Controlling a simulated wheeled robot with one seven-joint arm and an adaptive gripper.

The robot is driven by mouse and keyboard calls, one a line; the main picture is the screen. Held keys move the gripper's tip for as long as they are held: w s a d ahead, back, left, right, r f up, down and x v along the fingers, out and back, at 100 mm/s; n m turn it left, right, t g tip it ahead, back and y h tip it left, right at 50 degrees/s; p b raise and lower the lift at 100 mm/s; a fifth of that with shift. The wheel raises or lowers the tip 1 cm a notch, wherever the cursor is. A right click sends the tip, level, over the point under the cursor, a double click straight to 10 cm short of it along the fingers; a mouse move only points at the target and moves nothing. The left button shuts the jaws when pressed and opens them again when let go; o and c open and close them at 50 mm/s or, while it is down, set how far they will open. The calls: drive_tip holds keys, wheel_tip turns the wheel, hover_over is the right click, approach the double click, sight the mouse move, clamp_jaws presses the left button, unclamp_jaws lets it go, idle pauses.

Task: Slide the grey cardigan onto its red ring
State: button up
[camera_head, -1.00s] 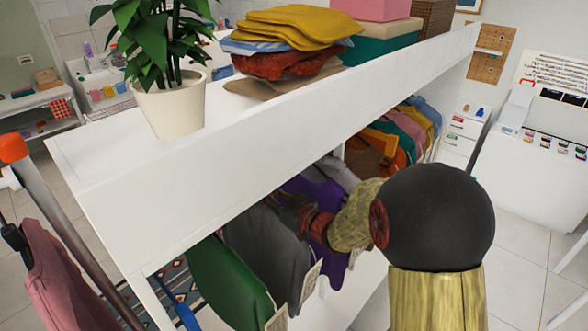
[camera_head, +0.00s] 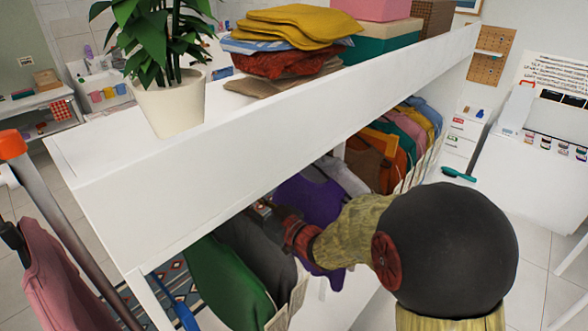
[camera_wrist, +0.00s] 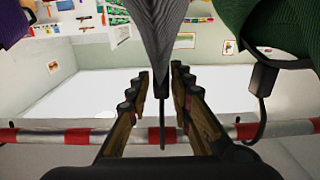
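In the wrist view, the grey cardigan (camera_wrist: 165,35) hangs between the two fingers of my gripper (camera_wrist: 160,78). Its dark hanger stem (camera_wrist: 162,125) runs down to the rail (camera_wrist: 120,137), with gaps beside it. The rail is hidden there.
A purple garment (camera_head: 310,198) hangs to the right. The white wardrobe top (camera_head: 270,140) overhangs my arm and carries a potted plant (camera_head: 172,105) and folded clothes (camera_head: 290,28).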

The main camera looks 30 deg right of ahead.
drive_tip(key=o, duration=0.3)
drive_tip(key=shift+d+f, duration=0.1)
drive_tip(key=v, duration=1.2)
idle(0.4)
